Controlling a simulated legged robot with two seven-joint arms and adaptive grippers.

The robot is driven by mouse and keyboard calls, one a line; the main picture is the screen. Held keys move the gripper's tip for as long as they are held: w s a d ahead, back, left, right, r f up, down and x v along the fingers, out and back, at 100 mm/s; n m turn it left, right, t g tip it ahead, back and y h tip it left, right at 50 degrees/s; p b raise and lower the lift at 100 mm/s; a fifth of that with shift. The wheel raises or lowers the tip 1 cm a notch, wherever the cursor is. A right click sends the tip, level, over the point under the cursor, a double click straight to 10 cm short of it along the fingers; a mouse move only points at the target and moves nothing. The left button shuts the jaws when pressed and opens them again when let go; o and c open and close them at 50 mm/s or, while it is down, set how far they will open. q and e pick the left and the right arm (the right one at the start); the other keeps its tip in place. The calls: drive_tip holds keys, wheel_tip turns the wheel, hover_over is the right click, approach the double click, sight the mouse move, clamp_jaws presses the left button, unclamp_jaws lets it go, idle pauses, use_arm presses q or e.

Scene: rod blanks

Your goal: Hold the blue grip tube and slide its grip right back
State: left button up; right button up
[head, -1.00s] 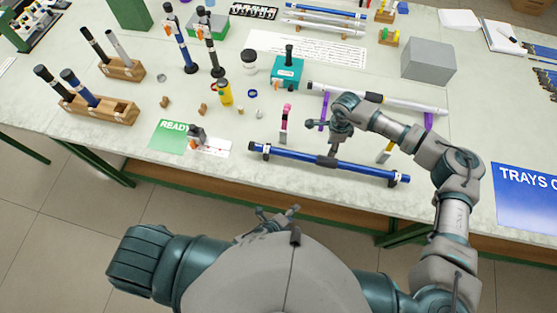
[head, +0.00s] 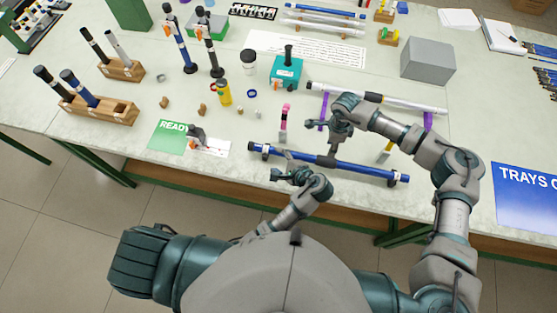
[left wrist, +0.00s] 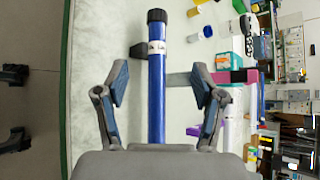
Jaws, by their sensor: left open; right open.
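The blue grip tube (head: 365,170) lies along the table's front edge, with a black cap and white label at its left end. Its dark grip (head: 326,161) sits around the tube near the middle. My left gripper (head: 283,166) is open, close to the tube's left part. In the left wrist view the tube (left wrist: 157,95) runs between the open fingers of the left gripper (left wrist: 161,82); neither finger visibly touches it. My right gripper (head: 325,137) is open, just above and behind the grip. The right gripper partly hides the space around the grip.
A silver tube (head: 385,98) on purple supports lies further back. A green READY card (head: 172,136) is left of the tube. The floor in front of the table is clear.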

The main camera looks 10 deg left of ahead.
sight(254, 148)
use_arm(q)
drive_tip(key=shift+g, duration=0.3)
drive_tip(key=x, duration=1.7)
drive_tip(key=shift+a+r, duration=0.15)
drive_tip(key=shift+a, duration=0.25)
drive_tip(key=shift+c, duration=0.2)
